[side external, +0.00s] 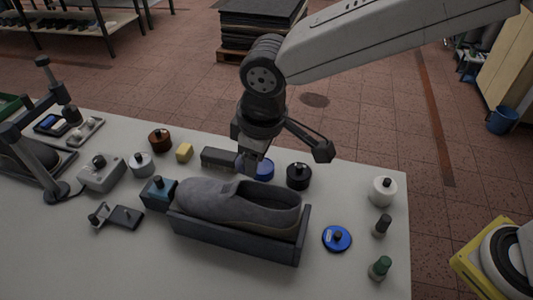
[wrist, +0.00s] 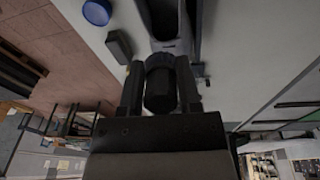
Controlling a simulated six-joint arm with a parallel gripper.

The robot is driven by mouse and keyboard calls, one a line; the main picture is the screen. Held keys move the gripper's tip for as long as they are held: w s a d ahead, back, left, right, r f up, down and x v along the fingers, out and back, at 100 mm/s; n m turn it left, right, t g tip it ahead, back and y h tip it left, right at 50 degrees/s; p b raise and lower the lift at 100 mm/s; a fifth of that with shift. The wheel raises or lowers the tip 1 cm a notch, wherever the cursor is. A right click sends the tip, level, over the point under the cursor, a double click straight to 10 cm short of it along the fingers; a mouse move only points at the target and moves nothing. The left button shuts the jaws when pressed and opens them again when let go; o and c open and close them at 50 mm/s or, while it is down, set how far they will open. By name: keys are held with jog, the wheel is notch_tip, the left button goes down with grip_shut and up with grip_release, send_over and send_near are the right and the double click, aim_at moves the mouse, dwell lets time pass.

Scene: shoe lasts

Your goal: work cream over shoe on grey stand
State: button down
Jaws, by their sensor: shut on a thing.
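The grey shoe (side external: 225,200) lies in a dark grey trough-like stand (side external: 240,238) at the middle of the table; its opening faces up. The wrist view shows part of the shoe (wrist: 172,22) at the top. My gripper (side external: 252,168) is just behind the shoe in the side view, above the table's back part. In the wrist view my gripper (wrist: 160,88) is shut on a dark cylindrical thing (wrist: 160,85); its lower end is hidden. I cannot tell whether the held thing touches the shoe.
A blue disc with a knob (side external: 337,238) lies right of the stand. A black pot (side external: 298,176), a white pot (side external: 382,191) and a green-topped bottle (side external: 380,267) stand to the right. A blue box (side external: 158,193) is close by the stand's left end. The front table is clear.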

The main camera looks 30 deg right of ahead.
jog(key=s+a+m+g+h, duration=0.15)
jog(key=s+a+m, duration=0.25)
jog(key=a+m, duration=0.75)
jog(key=d+f+m, duration=0.4)
jog(key=f, duration=0.1)
jog(key=shift+f+t+h, duration=0.1)
jog(key=shift+t+h, duration=0.15)
jog(key=s+d+f, duration=0.5)
jog(key=f, duration=0.1)
jog(key=shift+s+d+f, duration=0.3)
jog(key=shift+s+f, duration=0.05)
dwell(0.8)
jog(key=shift+w+d, duration=0.85)
dwell(1.6)
